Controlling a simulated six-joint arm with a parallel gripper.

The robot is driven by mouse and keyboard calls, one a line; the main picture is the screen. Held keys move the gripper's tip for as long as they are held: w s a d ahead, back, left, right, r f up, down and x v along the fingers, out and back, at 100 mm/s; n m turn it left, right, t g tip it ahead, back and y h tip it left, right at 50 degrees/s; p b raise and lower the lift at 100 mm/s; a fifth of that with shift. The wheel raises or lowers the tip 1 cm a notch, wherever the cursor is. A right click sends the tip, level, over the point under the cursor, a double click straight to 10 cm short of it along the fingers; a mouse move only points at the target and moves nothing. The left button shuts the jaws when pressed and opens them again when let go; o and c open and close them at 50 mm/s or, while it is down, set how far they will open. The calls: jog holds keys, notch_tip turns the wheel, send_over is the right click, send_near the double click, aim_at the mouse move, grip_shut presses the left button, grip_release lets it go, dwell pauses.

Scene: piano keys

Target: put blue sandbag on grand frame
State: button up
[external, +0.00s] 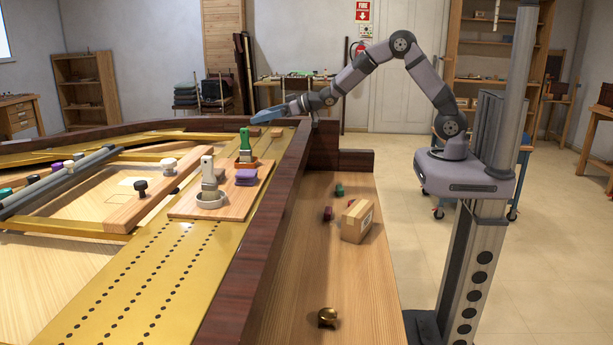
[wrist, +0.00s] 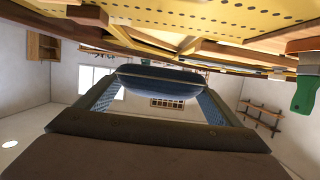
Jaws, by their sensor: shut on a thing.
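My gripper (external: 285,108) is shut on the blue sandbag (external: 267,115) and holds it up in the air near the far end of the dark wooden rim. In the wrist view the sandbag (wrist: 158,82) lies between the two fingers of my gripper (wrist: 155,100). The grand frame (external: 130,280) is the gold plate with rows of dark holes, at the left in the external view. The frame (wrist: 215,15) also shows along the top of the wrist view. I cannot tell the exact gap between sandbag and frame.
A wooden board (external: 235,204) on the frame bears a green-handled tool (external: 245,150), a pale tool (external: 208,172) and purple pads (external: 246,177). A dark rim (external: 265,220) divides the frame from a wooden ledge with a cardboard box (external: 357,222). The frame's near part is clear.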

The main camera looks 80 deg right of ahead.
aim_at(265, 146)
jog(key=shift+f+p, duration=0.45)
jog(key=shift+f, duration=3.85)
jog(key=shift+f, duration=0.1)
jog(key=shift+f, duration=0.1)
jog(key=o, duration=1.2)
jog(key=b+v, duration=0.2)
jog(key=v, duration=1)
